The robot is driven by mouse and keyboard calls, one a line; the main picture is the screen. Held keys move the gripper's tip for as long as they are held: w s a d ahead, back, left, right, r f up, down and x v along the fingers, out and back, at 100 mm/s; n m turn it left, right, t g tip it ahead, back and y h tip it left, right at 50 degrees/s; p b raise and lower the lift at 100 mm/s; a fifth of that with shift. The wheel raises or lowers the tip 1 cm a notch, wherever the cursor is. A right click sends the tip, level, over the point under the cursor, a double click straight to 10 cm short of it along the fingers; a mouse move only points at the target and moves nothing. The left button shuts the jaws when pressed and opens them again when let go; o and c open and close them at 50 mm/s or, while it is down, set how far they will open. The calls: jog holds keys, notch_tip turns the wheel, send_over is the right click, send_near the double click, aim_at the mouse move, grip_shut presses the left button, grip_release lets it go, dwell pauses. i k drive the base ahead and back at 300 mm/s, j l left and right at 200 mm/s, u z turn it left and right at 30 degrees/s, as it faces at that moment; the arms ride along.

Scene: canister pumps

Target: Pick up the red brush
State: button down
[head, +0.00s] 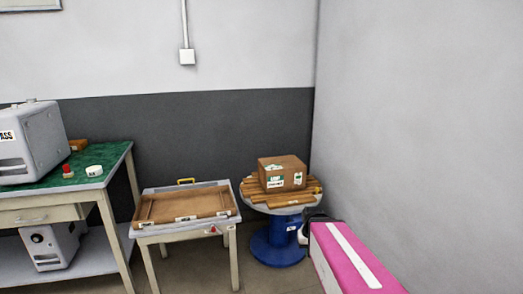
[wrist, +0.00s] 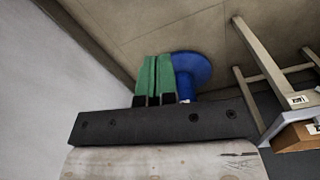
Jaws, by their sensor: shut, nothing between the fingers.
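I cannot make out a red brush in either view. A small red-topped object (head: 67,171) stands on the green-topped workbench (head: 118,156) at the left in the head view; it is too small to tell what it is. My gripper (wrist: 156,60) shows in the wrist view with its two green fingers together and nothing between them. The fingers point at the floor and overlap the edge of the blue spool base (wrist: 193,72).
A low table (head: 232,213) with a shallow brown tray (head: 188,205) stands at the centre left. Right of it, a cardboard box (head: 281,175) sits on a wood-topped blue spool (head: 277,247). A grey machine (head: 30,140) and a white round item (head: 94,171) are on the workbench. A plain wall closes the right.

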aim_at(68, 173)
jog(key=u, duration=1.9)
